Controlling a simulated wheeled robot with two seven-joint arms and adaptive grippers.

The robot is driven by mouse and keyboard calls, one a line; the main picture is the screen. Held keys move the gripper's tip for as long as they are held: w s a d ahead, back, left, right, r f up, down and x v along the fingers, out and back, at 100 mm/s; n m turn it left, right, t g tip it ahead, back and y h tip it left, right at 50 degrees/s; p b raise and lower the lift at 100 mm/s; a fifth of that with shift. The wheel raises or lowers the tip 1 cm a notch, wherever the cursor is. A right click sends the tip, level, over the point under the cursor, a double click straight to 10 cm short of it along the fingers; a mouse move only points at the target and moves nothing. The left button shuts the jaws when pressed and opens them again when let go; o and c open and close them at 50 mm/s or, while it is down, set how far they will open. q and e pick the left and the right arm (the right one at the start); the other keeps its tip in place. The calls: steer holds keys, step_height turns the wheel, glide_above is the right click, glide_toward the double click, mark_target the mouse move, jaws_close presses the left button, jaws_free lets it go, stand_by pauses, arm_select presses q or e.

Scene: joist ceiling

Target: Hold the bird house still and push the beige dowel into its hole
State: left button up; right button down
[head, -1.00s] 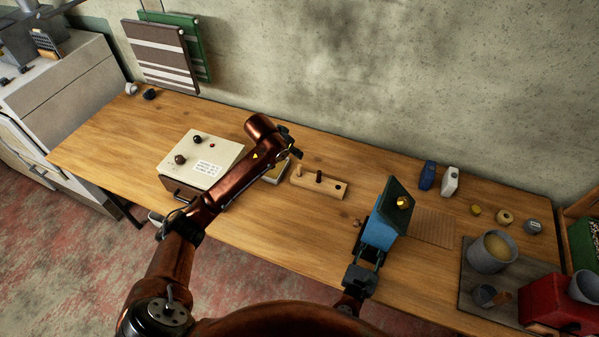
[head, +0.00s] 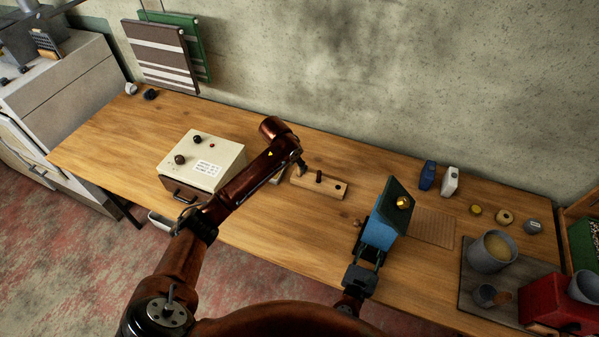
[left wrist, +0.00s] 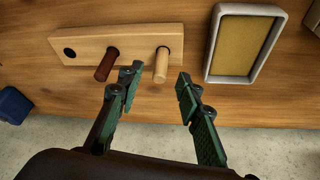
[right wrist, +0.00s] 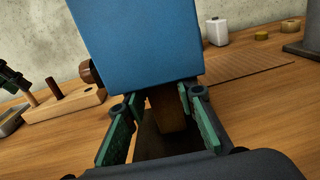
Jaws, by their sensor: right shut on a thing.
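The blue bird house (head: 380,232) with a dark green roof stands at the table's front; its blue wall fills the upper middle of the right wrist view (right wrist: 135,45). My right gripper (head: 366,268) is shut on its lower brown part (right wrist: 168,108). The beige dowel (left wrist: 161,66) stands in a wooden block (head: 332,190), beside a dark brown dowel (head: 319,176). My left gripper (left wrist: 152,88) is open and empty, its fingertips just short of the beige dowel and to either side of it. I cannot make out the bird house's hole.
A cream box with knobs (head: 203,160) stands left of the block. A grey-rimmed tray (left wrist: 211,78) lies beside the block. Blue and white bottles (head: 449,182) and a grey pot (head: 491,251) stand to the right. The table between block and bird house is clear.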

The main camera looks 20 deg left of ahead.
arm_select(q)
steer(key=shift+x, duration=1.95)
steer(key=shift+c, duration=0.3)
jaws_close()
steer(key=shift+r, duration=3.75)
